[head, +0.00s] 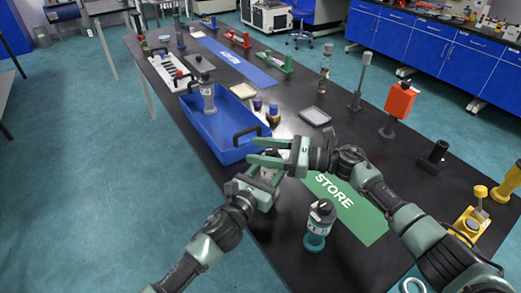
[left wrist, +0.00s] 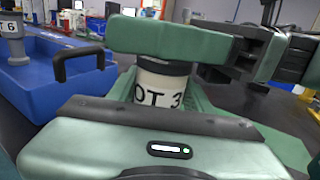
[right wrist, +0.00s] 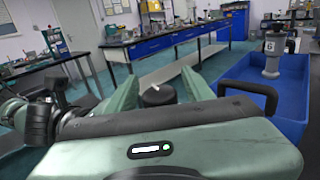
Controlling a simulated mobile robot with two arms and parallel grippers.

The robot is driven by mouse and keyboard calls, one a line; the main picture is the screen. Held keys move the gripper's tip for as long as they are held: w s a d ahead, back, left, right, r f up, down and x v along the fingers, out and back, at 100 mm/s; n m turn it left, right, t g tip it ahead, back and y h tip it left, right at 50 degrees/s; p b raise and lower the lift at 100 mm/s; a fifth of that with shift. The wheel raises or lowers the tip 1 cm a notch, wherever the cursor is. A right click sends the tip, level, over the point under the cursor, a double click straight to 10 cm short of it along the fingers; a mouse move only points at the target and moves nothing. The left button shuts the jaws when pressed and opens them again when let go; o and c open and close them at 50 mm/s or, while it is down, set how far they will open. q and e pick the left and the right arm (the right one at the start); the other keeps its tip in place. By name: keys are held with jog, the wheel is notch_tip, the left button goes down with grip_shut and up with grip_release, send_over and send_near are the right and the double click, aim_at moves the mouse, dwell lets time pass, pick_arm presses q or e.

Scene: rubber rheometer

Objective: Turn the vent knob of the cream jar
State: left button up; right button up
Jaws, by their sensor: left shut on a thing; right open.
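The cream jar (left wrist: 158,90), with black lettering reading in part "OT 3", is held in my left gripper (head: 262,182). In the head view the jar is mostly hidden by both grippers. My right gripper (head: 268,152) is open, its two fingers level above the left one. In the right wrist view the jar's black vent knob (right wrist: 158,95), with a small white mark on top, shows between the spread right fingers. A gap shows on each side of it, so I cannot see any contact. The knob is hidden in the left wrist view.
A blue tray (head: 190,130) with black handles holds a grey-topped jar (head: 208,97). A green STORE mat (head: 362,222) lies to the right, with a teal jar (head: 319,225) by its near edge. An orange block on a stand (head: 400,100) is farther back.

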grip_shut()
jog(key=shift+w+d+m+t+h, duration=0.15)
jog(key=shift+m+t+h, duration=0.3)
jog(key=shift+m+t, duration=0.5)
jog(key=shift+w+m+t+h, duration=0.2)
jog(key=shift+m+t+h, duration=0.3)
jog(key=shift+t, duration=0.8)
jog(key=shift+w+d+m+t+h, duration=0.15)
jog(key=shift+m+t+h, duration=0.2)
jog(key=shift+m+t, duration=0.65)
jog(key=shift+a, duration=0.1)
grip_release()
jog(key=shift+r, duration=0.1)
